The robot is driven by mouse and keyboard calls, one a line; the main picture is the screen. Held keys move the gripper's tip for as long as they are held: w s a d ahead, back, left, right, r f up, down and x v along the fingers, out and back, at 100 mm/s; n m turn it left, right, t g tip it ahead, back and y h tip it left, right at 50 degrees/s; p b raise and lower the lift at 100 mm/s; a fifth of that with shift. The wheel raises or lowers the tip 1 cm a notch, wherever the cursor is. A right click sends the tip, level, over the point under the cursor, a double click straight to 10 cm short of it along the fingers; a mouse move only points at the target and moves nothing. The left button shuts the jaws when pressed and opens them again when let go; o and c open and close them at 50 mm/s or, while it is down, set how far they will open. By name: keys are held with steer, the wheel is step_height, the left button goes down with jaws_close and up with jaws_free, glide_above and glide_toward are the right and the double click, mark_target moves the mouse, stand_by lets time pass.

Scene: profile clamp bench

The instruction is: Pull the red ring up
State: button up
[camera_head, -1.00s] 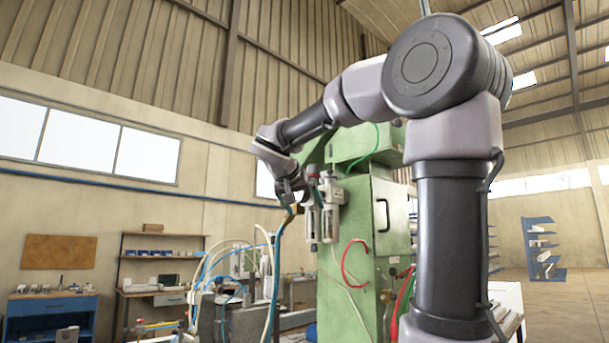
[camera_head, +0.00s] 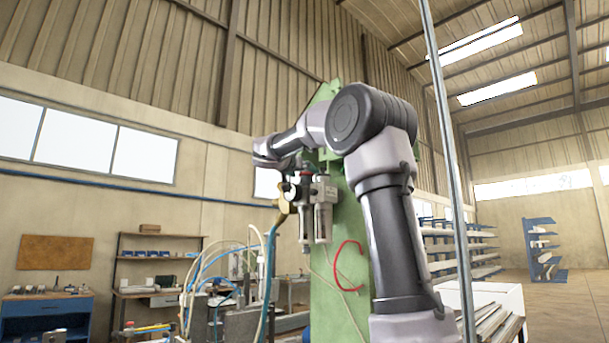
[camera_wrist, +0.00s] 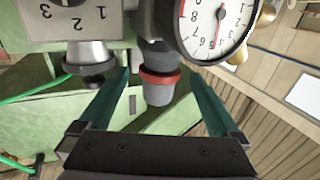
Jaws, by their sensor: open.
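The red ring (camera_wrist: 160,78) sits around a grey cylindrical knob (camera_wrist: 159,95) in the wrist view. Above it in the picture is a darker grey body that joins the pressure unit. My gripper (camera_wrist: 159,74) is open. Its two dark teal fingers stand on either side of the ring, with gaps visible in the picture; I cannot tell how deep the ring lies between them. In the head view my wrist is at the pressure unit (camera_head: 322,208), a grey assembly with clear bowls on the green machine (camera_head: 328,275). My fingertips are hard to make out there.
A round white gauge (camera_wrist: 218,22) with red marks is close beside the ring. A numbered grey plate (camera_wrist: 70,18) and a silver knob (camera_wrist: 90,55) are on the other side. A red hose (camera_head: 342,270) and a brass fitting (camera_head: 284,203) are near the unit.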

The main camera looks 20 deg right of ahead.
steer(key=shift+x, duration=0.8)
jaws_close()
steer(key=shift+r, duration=0.45)
jaws_free()
steer(key=v, duration=1.1)
steer(key=shift+d, duration=0.1)
